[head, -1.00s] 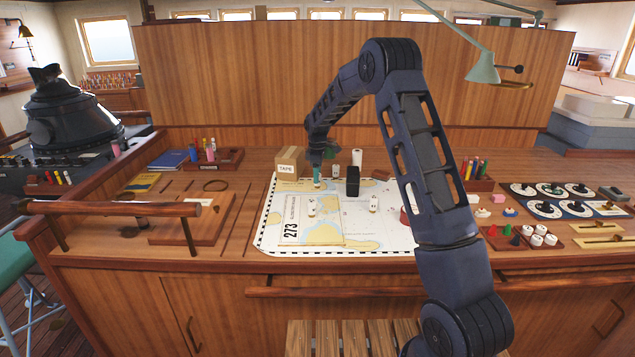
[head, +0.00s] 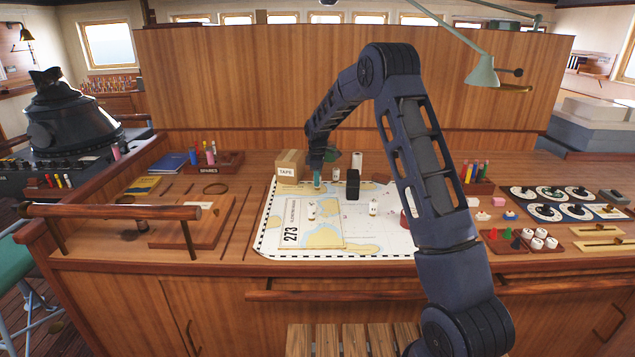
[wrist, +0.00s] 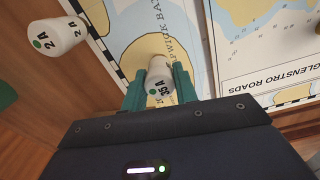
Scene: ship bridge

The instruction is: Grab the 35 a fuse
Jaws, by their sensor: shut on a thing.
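The 35 A fuse (wrist: 160,80) is a white cylinder with black lettering and a green dot, seen in the wrist view. My gripper (wrist: 160,88) has green fingers on both sides of it and is shut on it. In the head view my gripper (head: 317,182) is low over the back left part of the chart, and I cannot make out the fuse there. The chart lies below the fuse; I cannot tell whether the fuse touches it. A white 2 A fuse (wrist: 60,37) stands to the left in the wrist view, apart from my gripper.
A tape box (head: 291,165) is just left of my gripper and a black block (head: 352,184) to its right. Other white fuses stand on the chart (head: 265,240), one (head: 311,210) in front and one (head: 374,208) to the right. A wooden panel (head: 350,85) rises behind.

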